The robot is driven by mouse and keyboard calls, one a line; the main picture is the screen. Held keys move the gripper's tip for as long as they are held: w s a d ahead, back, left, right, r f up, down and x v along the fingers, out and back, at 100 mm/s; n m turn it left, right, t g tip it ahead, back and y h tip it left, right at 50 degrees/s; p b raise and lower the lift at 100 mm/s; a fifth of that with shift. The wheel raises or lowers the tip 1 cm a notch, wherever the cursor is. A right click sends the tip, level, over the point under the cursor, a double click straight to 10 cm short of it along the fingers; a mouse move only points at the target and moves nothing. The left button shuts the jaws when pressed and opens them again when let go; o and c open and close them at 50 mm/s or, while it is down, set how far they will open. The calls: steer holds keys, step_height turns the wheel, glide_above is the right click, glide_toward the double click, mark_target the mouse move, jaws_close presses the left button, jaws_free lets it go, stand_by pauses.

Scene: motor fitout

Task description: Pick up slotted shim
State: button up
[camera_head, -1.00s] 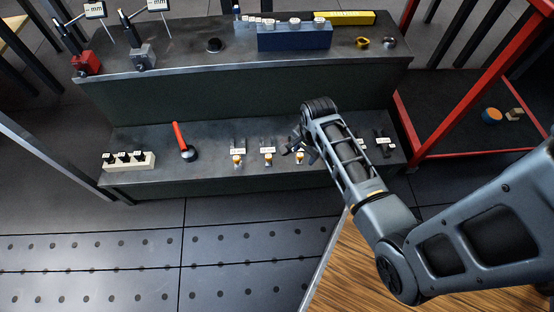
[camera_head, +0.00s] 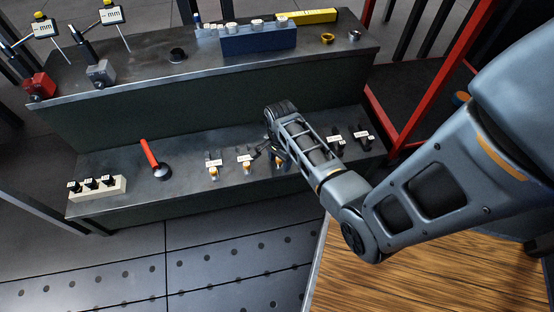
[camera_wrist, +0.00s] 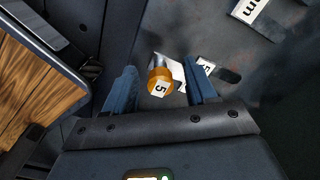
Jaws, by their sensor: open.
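Several small labelled pieces with orange-yellow round ends stand in a row on the lower bench step in the head view, one of them at the left of the row (camera_head: 214,168). Which of them is the slotted shim I cannot tell for sure. In the wrist view an orange round end marked 5 (camera_wrist: 159,82), with a pale metal part behind it, lies between the two blue fingers of my gripper (camera_wrist: 161,78). The fingers are apart, with gaps on both sides of it. In the head view my gripper (camera_head: 262,149) is over the row, partly hidden by my arm.
A red-handled tool (camera_head: 150,156) and a pale block with black pieces (camera_head: 97,188) stand left on the lower step. The upper step holds a blue block (camera_head: 258,40) and gauges on stands (camera_head: 101,72). A wooden surface (camera_head: 420,280) is at front right.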

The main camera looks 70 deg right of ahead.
steer(key=shift+f, duration=0.1)
steer(key=shift+c, duration=0.2)
jaws_close()
